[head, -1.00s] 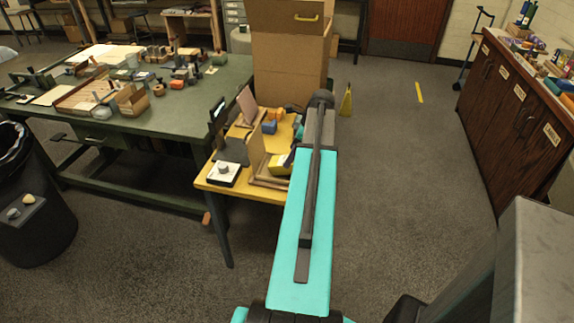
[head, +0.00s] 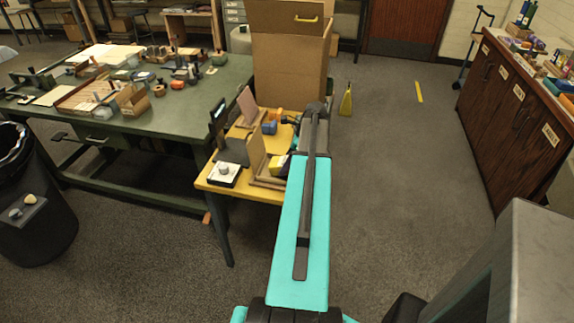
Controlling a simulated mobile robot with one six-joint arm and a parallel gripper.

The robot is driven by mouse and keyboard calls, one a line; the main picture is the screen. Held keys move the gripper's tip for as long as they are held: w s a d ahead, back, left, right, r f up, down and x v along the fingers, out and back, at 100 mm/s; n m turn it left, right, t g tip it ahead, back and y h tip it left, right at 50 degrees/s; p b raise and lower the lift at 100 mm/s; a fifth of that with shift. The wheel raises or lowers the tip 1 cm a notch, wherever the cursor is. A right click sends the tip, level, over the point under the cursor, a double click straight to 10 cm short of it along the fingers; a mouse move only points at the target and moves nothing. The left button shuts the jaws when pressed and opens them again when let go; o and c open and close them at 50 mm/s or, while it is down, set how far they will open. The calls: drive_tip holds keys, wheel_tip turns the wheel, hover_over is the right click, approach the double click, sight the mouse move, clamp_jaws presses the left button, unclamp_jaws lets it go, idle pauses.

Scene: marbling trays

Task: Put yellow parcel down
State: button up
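A yellow parcel (head: 278,164) shows in the head view at the right side of the small yellow-topped table (head: 238,191). It is beside an upright brown board of a wooden stand (head: 257,155), and my teal arm covers its right side. Whether it rests on the table or is held cannot be told. My gripper is hidden behind my arm, so its fingers cannot be seen.
A white tray with a grey lump (head: 224,174) sits at the table's front left corner. A tall cardboard box (head: 290,70) stands behind. A green workbench (head: 190,115) is left; the floor at right is open.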

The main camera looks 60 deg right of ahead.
drive_tip(key=shift+w+f, duration=0.1)
drive_tip(key=shift+f, duration=0.25)
drive_tip(key=shift+f, duration=0.25)
idle(1.1)
drive_tip(key=c, duration=1.5)
drive_tip(key=shift+r, duration=0.2)
drive_tip(key=shift+r+b, duration=0.5)
drive_tip(key=shift+r, duration=1.25)
drive_tip(key=shift+s+a+r+b, duration=0.25)
drive_tip(key=shift+s+a+b, duration=0.85)
drive_tip(key=shift+s+a, duration=0.75)
drive_tip(key=shift+s+a+r+b, duration=0.25)
drive_tip(key=shift+s+a+b, duration=0.9)
drive_tip(key=shift+a, duration=1.35)
drive_tip(key=shift+s+a+r+b, duration=0.25)
drive_tip(key=shift+s+a+b, duration=0.75)
drive_tip(key=shift+s+a, duration=0.9)
